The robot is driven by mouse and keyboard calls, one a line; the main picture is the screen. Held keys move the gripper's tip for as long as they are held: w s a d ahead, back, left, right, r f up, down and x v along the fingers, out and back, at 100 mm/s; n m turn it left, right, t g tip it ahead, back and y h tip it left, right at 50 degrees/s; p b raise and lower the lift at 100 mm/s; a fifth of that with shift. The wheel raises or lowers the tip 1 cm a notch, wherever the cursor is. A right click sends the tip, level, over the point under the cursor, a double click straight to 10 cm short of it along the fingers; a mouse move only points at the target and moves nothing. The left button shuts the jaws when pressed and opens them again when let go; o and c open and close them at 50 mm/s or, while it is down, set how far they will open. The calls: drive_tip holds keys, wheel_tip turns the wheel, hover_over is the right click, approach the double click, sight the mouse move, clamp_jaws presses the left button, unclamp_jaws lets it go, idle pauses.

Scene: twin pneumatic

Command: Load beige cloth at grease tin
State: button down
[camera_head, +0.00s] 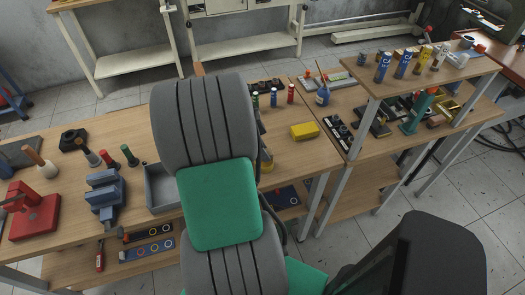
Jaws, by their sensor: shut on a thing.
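My grey and green arm fills the middle of the head view and hides part of the bench. My gripper is not visible; it is hidden behind the arm or out of frame. I see no beige cloth. No grease tin can be made out for certain. A small dark and amber object (266,163) shows just right of the arm, partly covered by it, and I cannot tell what it is.
A raised shelf (385,90) with several cans stands right. Bare bench lies around the yellow block.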

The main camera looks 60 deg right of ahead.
drive_tip(key=shift+r+p, duration=1.2)
drive_tip(key=shift+r, duration=1.25)
